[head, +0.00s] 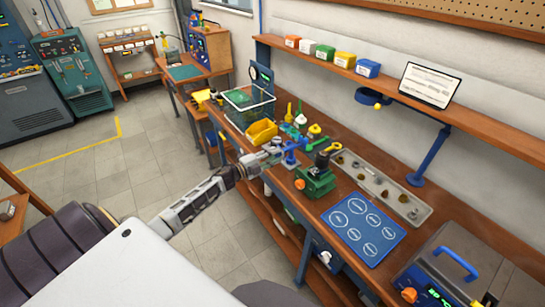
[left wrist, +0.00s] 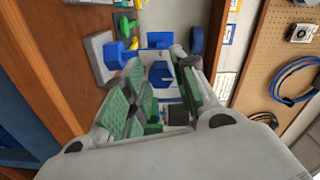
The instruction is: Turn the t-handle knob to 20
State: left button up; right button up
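My left gripper (head: 268,158) reaches over the bench edge from the left, beside a blue fixture (head: 292,150). In the left wrist view the green-padded fingers of my left gripper (left wrist: 158,66) stand apart. A blue part (left wrist: 160,74) shows in the gap beyond them, and I see no clear contact. A green device (head: 316,183) with an orange knob and a dark top stands just right of the gripper. I cannot tell for certain which part is the t-handle knob, and no scale reading is legible. My right gripper is not in view.
A yellow bin (head: 262,132) and a wire basket (head: 249,105) stand behind the gripper. A grey tray of fittings (head: 405,203), a blue mat with circles (head: 362,229) and a grey instrument case (head: 460,265) lie to the right. A shelf (head: 400,92) runs above the bench.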

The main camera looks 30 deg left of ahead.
pick_arm(q)
jog(key=shift+o, duration=1.3)
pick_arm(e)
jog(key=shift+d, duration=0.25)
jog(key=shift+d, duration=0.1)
pick_arm(q)
jog(key=shift+s, duration=0.1)
jog(key=v, duration=1.1)
jog(key=shift+s+a, duration=0.2)
jog(key=shift+s, duration=0.15)
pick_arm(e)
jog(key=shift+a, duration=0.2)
pick_arm(q)
jog(key=shift+a+f, duration=0.1)
